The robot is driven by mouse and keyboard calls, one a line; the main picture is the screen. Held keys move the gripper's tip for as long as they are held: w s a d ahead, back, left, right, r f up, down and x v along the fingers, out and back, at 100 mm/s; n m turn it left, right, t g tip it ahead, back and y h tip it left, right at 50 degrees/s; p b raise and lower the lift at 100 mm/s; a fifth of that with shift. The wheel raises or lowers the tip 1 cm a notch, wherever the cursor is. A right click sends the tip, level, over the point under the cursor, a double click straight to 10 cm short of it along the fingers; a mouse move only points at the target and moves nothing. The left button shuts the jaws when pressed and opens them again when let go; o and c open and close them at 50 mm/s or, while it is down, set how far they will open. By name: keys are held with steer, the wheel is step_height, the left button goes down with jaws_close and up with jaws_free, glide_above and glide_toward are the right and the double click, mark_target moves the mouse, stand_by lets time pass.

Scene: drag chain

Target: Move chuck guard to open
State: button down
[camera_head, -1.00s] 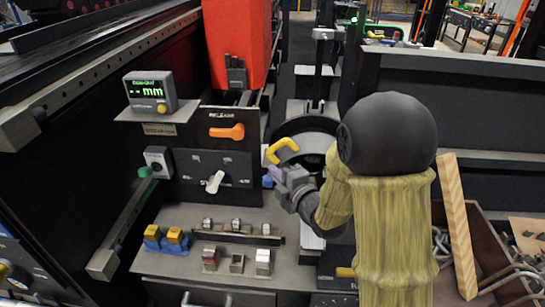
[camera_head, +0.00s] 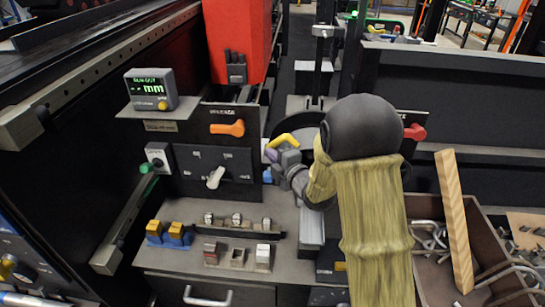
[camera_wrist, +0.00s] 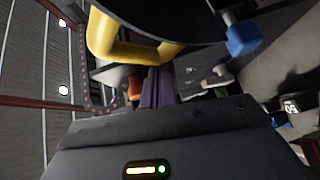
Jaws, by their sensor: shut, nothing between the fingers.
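The chuck guard (camera_head: 301,125) looks like a dark rounded cover in the middle of the head view, partly hidden by my arm. Its yellow handle (camera_head: 284,139) is at its left front. In the wrist view the dark guard (camera_wrist: 175,14) fills the top, with the bent yellow handle (camera_wrist: 128,46) below its left edge. My gripper (camera_head: 270,156) is just below the handle in the head view. In the wrist view its purplish fingers (camera_wrist: 154,88) are shut together, empty, and close to the handle; I cannot tell whether they touch it.
A control panel with an orange lever (camera_head: 227,128) and a pale lever (camera_head: 215,178) is left of my gripper. A readout box (camera_head: 151,89) stands above. Small blocks lie on the ledge below. A bin with metal hooks and a wooden bar (camera_head: 454,220) is at the right.

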mark_target(274, 141)
steer(key=w+b, duration=0.1)
steer(key=w, duration=0.6)
steer(key=shift+d+b, duration=0.15)
steer(key=shift+b, duration=0.25)
steer(key=shift+s, duration=0.1)
